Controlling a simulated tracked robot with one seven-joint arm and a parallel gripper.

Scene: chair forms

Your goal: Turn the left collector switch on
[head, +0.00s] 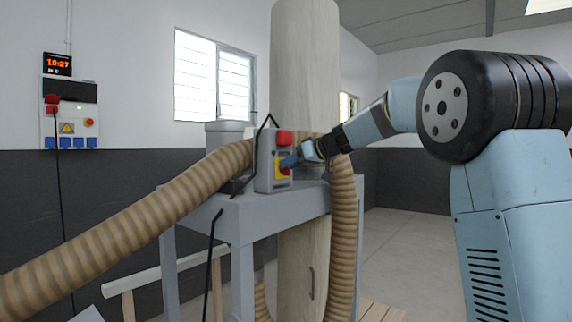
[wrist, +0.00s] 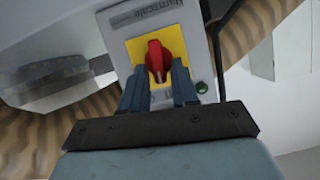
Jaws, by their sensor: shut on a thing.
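The collector switch is a grey box (head: 265,172) on the near side of the grey metal stand, with a yellow plate and a red rotary knob. In the wrist view the red knob (wrist: 157,58) sits on the yellow plate (wrist: 190,45), its handle pointing roughly along the picture's upright. My gripper (wrist: 160,84) has its two blue fingers on either side of the knob's lower end, closed on it. In the head view my gripper (head: 291,160) reaches the box from the right, and the fingers partly hide the knob.
A ribbed brown hose (head: 130,230) runs across the left, and another (head: 343,235) hangs right of the stand (head: 243,235). A tall pale filter bag (head: 305,70) rises behind. A wall panel (head: 69,115) with sockets is at far left. Black cables hang near the box. Open floor lies right.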

